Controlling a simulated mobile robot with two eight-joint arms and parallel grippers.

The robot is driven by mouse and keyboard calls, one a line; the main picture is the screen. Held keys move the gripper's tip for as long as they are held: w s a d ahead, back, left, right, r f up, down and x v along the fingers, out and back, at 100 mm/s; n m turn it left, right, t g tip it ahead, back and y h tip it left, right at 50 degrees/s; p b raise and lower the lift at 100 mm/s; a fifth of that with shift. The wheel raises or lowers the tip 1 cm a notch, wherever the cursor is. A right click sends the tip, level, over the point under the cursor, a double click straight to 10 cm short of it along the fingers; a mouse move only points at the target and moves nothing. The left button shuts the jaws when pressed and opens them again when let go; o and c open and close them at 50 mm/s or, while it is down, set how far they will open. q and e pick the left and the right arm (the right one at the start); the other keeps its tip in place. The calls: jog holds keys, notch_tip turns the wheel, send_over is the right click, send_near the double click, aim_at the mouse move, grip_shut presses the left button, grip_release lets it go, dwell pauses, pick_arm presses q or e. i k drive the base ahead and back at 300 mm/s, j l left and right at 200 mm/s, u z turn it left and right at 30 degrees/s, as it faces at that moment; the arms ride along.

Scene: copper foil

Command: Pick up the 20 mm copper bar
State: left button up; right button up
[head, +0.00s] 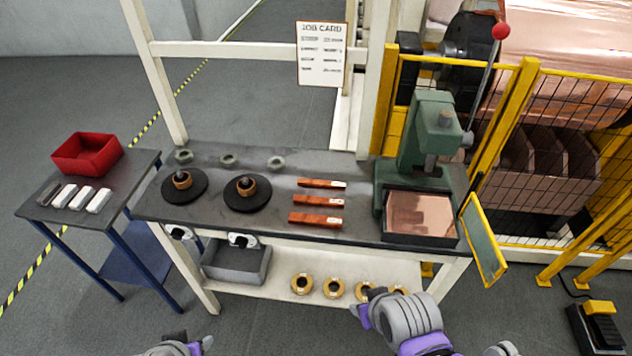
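Three reddish copper bars lie flat and apart on the dark bench top: a back bar (318,184), a middle bar (315,201) and a front bar (311,219). Each has a pale label at its right end, too small to read, so I cannot tell which is the 20 mm one. My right gripper (368,302) is low in front of the bench, below and right of the bars, touching none of them. My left gripper (203,344) is at the bottom edge, partly cut off, far from the bars. The opening of both grippers is unclear.
Black discs with copper-coloured rings (247,187) stand left of the bars. A green press (427,140) with a copper plate (420,213) stands right. The lower shelf holds a grey bin (236,264) and several rings (301,284). A side table carries a red bin (87,154).

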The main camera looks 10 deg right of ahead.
aim_at(302, 180)
jog(key=i+j+z, duration=0.2)
jog(key=j, duration=0.3)
jog(key=j+z, duration=0.2)
jog(key=j, duration=0.3)
jog(key=i+j+z, duration=0.15)
jog(key=j, duration=0.15)
jog(key=i+j+z, duration=0.15)
jog(key=j, duration=0.2)
jog(key=j+z, duration=0.15)
jog(key=j, duration=0.15)
jog(key=i+j, duration=0.25)
